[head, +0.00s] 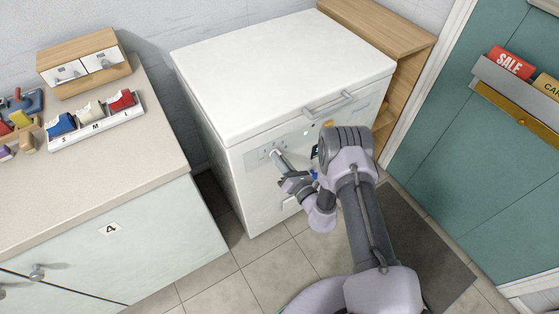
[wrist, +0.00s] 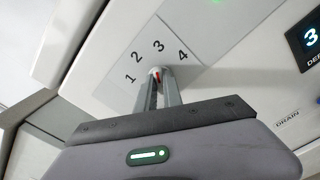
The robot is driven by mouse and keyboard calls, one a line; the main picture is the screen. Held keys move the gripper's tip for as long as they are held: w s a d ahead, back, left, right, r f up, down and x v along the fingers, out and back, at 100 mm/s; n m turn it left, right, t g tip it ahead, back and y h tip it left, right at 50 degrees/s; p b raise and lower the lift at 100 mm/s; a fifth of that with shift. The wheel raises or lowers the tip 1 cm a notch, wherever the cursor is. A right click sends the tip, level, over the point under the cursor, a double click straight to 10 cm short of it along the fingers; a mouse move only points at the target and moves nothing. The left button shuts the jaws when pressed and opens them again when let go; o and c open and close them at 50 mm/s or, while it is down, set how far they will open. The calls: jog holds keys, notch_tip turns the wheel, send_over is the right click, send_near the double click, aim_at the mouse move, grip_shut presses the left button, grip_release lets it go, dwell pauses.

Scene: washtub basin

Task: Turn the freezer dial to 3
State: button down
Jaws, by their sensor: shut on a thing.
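The white chest freezer (head: 285,65) stands in the middle of the head view with its lid down. The dial's plate (head: 251,159) is on its front; the wrist view shows this plate (wrist: 108,88) with numbers 1 to 4 in an arc. My gripper (head: 275,154) reaches the plate from the front. In the wrist view my gripper (wrist: 158,82) is shut on the small dial (wrist: 156,72), below the 3. A red mark shows on the dial between the fingers. The fingers hide part of the dial, so I cannot tell exactly which number the mark points to.
A lit display (wrist: 311,38) reading 3 and a label "DRAIN" (wrist: 287,120) sit to the right of the plate. The lid handle (head: 330,104) juts out above. A counter (head: 90,180) stands at left, a wooden shelf unit (head: 390,35) and a green door (head: 470,140) at right.

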jog(key=shift+f+m, duration=0.1)
jog(key=shift+m, duration=0.9)
jog(key=c, duration=1.5)
grip_release()
jog(key=shift+s, duration=0.1)
jog(key=p+v, duration=0.5)
jog(key=v, duration=1.2)
jog(key=shift+s+d, duration=0.1)
jog(key=shift+d, duration=0.1)
